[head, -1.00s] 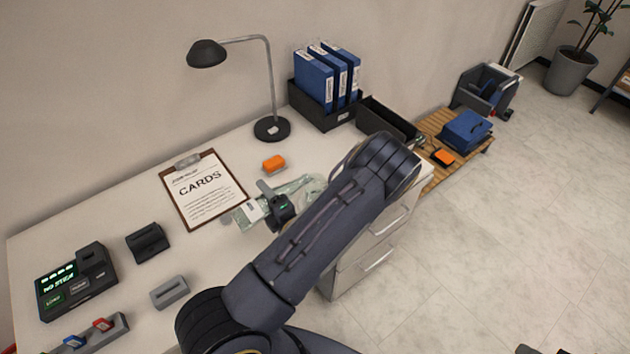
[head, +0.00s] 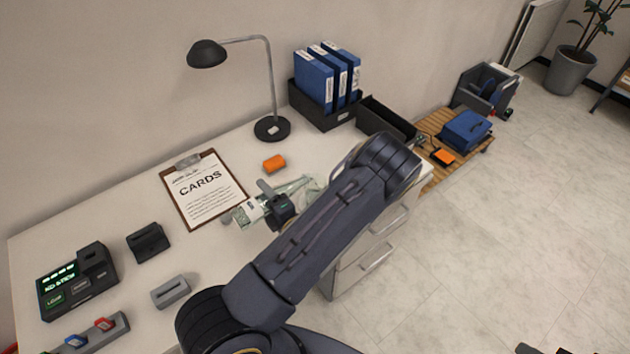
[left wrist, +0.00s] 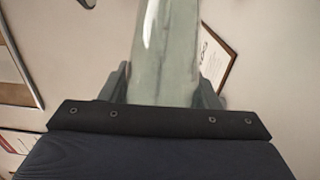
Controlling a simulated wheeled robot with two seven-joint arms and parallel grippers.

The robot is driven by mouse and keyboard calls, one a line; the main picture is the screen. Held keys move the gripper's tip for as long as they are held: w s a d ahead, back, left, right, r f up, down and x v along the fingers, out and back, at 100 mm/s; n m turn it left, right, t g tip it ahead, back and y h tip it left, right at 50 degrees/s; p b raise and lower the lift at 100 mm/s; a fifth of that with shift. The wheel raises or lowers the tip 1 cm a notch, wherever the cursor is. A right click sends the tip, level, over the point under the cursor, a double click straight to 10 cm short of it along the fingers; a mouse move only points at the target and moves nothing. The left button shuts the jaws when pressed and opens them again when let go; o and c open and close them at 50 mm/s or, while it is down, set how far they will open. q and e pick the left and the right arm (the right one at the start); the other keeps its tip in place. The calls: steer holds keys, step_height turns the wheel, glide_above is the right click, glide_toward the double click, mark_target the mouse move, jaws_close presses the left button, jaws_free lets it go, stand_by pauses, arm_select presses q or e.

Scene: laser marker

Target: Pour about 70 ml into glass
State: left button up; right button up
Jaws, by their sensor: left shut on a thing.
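A clear greenish bottle with a pale label (head: 250,212) is held well tilted above the white desk in the head view. Its narrow end points right. My left gripper (head: 280,208) is shut around the bottle; in the left wrist view the bottle (left wrist: 165,55) stands between the fingers (left wrist: 166,88). A clear glassy shape (head: 309,194) shows by the bottle's narrow end, partly behind my left arm; it may be the glass. I cannot make out any liquid level or stream. My right gripper is not in view.
A clipboard (head: 203,190) lies left of the bottle. A black binder box (head: 325,117) is at the back right. A display device (head: 75,282) and small holders occupy the left front.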

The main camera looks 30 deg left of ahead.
arm_select(q)
steer(key=shift+r, duration=0.1)
steer(key=f+n+b, duration=0.1)
steer(key=f+b, duration=0.1)
steer(key=f+n+b, duration=0.1)
steer(key=f+b, duration=0.1)
steer(key=b, duration=0.1)
steer(key=shift+s, duration=0.2)
steer(key=shift+n+b, duration=0.3)
steer(key=shift+n, duration=0.2)
steer(key=shift+f+n+b, duration=0.1)
steer(key=shift+n+b, duration=0.25)
steer(key=shift+n, duration=0.05)
steer(key=shift+w, duration=0.1)
steer(key=shift+n, duration=0.3)
stand_by(0.6)
